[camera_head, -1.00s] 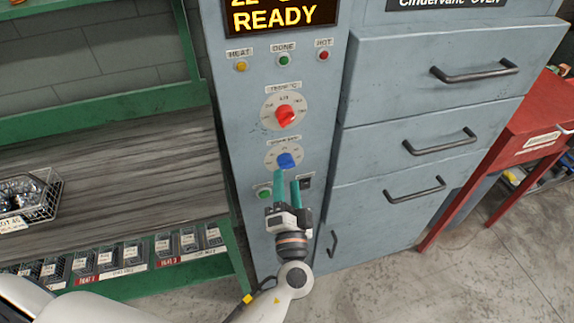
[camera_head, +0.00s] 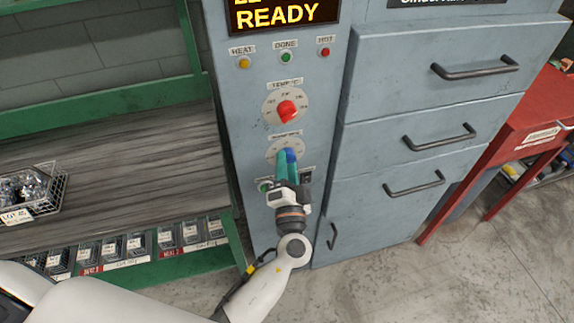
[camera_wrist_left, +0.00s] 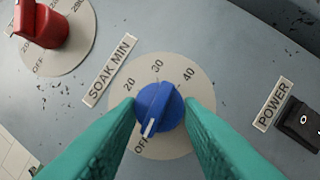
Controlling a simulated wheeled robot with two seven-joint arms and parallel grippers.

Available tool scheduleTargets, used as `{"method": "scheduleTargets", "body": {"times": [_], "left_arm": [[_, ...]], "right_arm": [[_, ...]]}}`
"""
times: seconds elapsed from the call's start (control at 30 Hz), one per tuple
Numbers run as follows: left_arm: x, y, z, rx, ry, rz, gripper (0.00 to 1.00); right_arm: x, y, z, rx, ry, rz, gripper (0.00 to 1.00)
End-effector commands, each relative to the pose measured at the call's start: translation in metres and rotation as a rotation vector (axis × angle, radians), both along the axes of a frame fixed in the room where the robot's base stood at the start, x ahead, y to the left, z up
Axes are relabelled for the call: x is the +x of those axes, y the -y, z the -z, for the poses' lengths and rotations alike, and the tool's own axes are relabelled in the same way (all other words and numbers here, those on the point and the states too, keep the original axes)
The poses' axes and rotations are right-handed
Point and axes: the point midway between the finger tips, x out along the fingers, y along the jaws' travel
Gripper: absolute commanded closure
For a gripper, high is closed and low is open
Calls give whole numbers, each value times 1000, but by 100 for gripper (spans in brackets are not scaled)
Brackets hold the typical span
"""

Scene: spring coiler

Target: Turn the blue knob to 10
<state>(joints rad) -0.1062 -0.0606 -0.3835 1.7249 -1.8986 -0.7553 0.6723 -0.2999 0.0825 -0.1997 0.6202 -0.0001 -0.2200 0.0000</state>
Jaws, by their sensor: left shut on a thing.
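The blue knob (camera_head: 290,155) sits on a round pale dial on the front panel of the blue-grey oven. In the left wrist view the blue knob (camera_wrist_left: 158,106) has a white pointer mark directed down-left, towards OFF. The dial (camera_wrist_left: 158,72) is labelled SOAK MIN, with 20, 30 and 40 readable; no 10 shows, and the left finger covers part of the dial's edge. My left gripper (camera_head: 287,158) is shut on the blue knob, its teal fingers on either side of it. My right gripper is not in view.
A red knob (camera_head: 287,111) on another dial is above. A dark POWER switch (camera_wrist_left: 300,124) is beside the blue knob's dial. Oven drawers with handles (camera_head: 440,138) are to the right. A wooden bench (camera_head: 120,160) with a wire basket (camera_head: 55,190) is to the left.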

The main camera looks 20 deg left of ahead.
Motion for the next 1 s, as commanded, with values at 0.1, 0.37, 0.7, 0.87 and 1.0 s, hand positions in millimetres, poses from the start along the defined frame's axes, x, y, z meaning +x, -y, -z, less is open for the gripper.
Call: {"method": "scheduleTargets", "body": {"times": [0.1,0.37,0.7,0.87,1.0], "left_arm": [[0,0,0,11,-8,0,90],[-1,0,-2,101,-68,3,90],[-2,-1,-7,339,-230,3,90],[-2,-2,-9,455,-308,4,90],[-2,-2,-10,545,-369,3,90]], "right_arm": [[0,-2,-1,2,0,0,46],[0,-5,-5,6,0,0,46],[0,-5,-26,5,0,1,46],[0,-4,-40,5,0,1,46],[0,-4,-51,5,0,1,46]]}}
